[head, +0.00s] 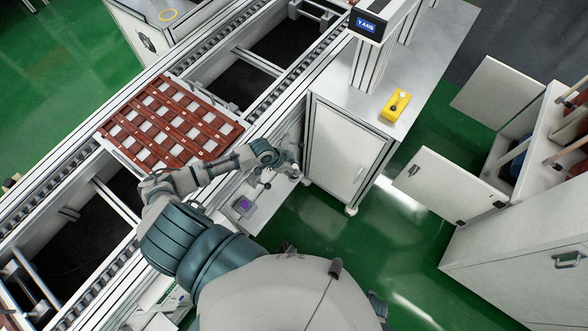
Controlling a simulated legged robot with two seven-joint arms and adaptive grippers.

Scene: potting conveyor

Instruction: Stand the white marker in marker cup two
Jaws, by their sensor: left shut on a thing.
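My left gripper (291,171) is at the end of the arm that reaches up past the conveyor's near side. It is beside the white cabinet, over the low shelf by the conveyor. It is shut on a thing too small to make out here. I cannot pick out the white marker by itself. I cannot make out marker cup two or any other marker cup. My right gripper is not in view.
A red-brown slotted tray (183,134) sits on the conveyor (277,95). A white cabinet (342,150) stands right of my gripper, with a yellow button box (396,106) on the bench above. A purple-screened device (243,205) is below. Open cabinet doors (450,186) stand at right over green floor.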

